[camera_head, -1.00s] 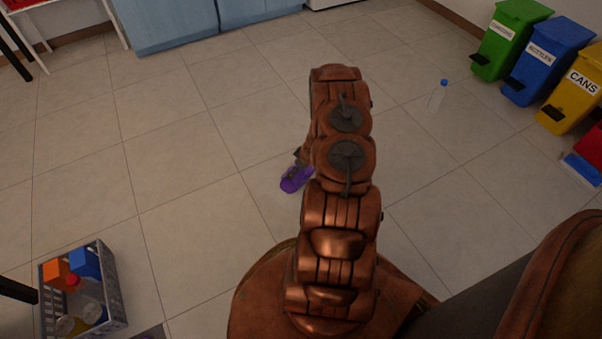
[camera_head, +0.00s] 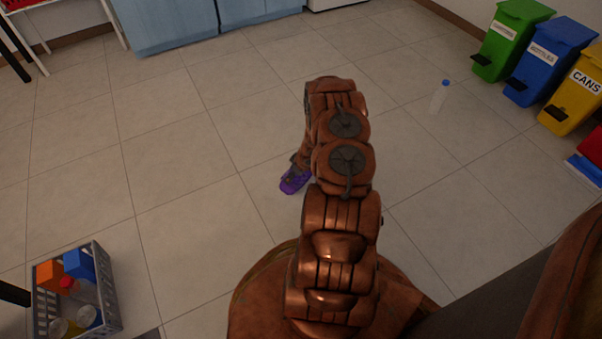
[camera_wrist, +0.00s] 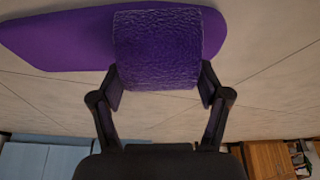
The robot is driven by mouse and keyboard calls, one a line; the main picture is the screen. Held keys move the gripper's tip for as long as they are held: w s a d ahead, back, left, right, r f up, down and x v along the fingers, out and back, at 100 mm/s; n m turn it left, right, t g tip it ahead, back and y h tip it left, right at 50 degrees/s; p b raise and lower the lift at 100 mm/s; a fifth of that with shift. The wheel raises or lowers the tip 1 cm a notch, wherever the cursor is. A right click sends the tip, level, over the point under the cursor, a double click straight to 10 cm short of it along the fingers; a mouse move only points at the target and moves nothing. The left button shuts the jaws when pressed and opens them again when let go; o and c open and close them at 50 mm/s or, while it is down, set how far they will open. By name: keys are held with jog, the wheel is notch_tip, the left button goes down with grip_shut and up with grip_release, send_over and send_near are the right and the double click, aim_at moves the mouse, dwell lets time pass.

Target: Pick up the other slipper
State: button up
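A purple slipper (camera_head: 294,182) shows low beside my arm in the camera_head view, partly hidden by the arm. In the wrist view its purple sole (camera_wrist: 70,38) reaches toward the left edge, and its wide textured strap (camera_wrist: 157,45) fills the top middle. My gripper (camera_wrist: 161,84) has one finger at each side of the strap, with the fingertips against or very near its edges. The frames do not settle whether the fingers grip it. In the camera_head view my arm hides most of the gripper. No second slipper is clear.
A grey crate (camera_head: 112,298) with bottles and boxes stands at lower left. Green (camera_head: 508,40), blue (camera_head: 548,62) and yellow (camera_head: 577,92) bins line the right. Blue cabinets (camera_head: 170,22) stand at the back. The middle floor is open.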

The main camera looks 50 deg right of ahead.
jog(key=c, duration=0.7)
